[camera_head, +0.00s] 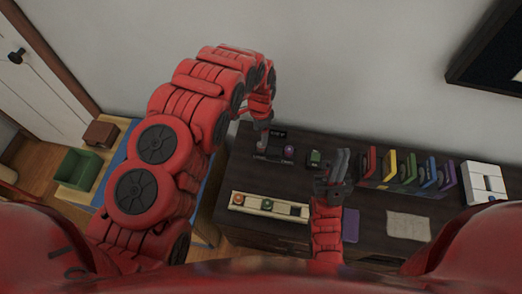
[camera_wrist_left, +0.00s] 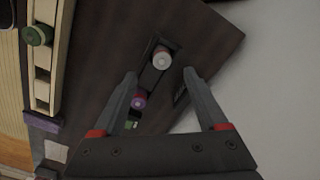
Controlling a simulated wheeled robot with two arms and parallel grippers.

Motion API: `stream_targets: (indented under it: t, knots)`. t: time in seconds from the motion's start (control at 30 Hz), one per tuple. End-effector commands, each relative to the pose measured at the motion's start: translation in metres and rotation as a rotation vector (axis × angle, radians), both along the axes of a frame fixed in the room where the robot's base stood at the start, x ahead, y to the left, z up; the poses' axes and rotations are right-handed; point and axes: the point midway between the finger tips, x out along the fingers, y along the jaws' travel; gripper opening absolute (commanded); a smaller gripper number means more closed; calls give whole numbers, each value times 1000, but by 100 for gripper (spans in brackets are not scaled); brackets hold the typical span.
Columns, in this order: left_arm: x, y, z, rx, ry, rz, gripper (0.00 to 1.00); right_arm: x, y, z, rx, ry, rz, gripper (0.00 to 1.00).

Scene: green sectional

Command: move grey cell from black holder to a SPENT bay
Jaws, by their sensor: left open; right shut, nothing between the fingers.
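The black holder (camera_wrist_left: 153,76) lies on the dark cabinet top and also shows in the head view (camera_head: 268,157). In the wrist view a pale grey-topped cell (camera_wrist_left: 162,57) with a reddish side stands in it, and a purple cell (camera_wrist_left: 138,100) is at its other end. The purple cell also shows in the head view (camera_head: 289,150). My left gripper (camera_head: 263,143) is open above the holder, its fingers apart with nothing held; it hides the grey cell in the head view. My right gripper (camera_head: 340,162) is shut and empty. I cannot read any SPENT label.
A cream rack (camera_head: 284,209) near the front edge holds an orange cell (camera_head: 239,199) and a green-topped cell (camera_head: 267,205). A small dark green object (camera_head: 314,158) stands right of the holder. Coloured upright items, a purple block (camera_head: 350,226) and paper (camera_head: 408,225) lie further right.

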Motion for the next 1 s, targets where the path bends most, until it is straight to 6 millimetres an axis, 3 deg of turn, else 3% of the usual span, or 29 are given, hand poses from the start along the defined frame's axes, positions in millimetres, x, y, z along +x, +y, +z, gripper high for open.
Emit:
stream_targets:
  t: [0.03, 0.37, 0.6, 0.87, 1.0]
  knots:
    - [-2, 0, -14, 1, 4, 0, 76, 0, 0, -7, 0, 0, 0, 0]
    - [1, -2, -37, -1, 0, -1, 76, 0, 0, -16, 0, 0, 0, 0]
    - [5, -4, -75, -1, -2, -2, 76, 0, 0, -35, 0, 0, 0, 0]
    - [4, -3, -79, 0, 0, -1, 76, 0, 0, -35, 0, 0, 0, 0]
    - [4, -3, -79, 0, 1, -1, 54, 0, 0, -35, 0, 0, 0, 0]
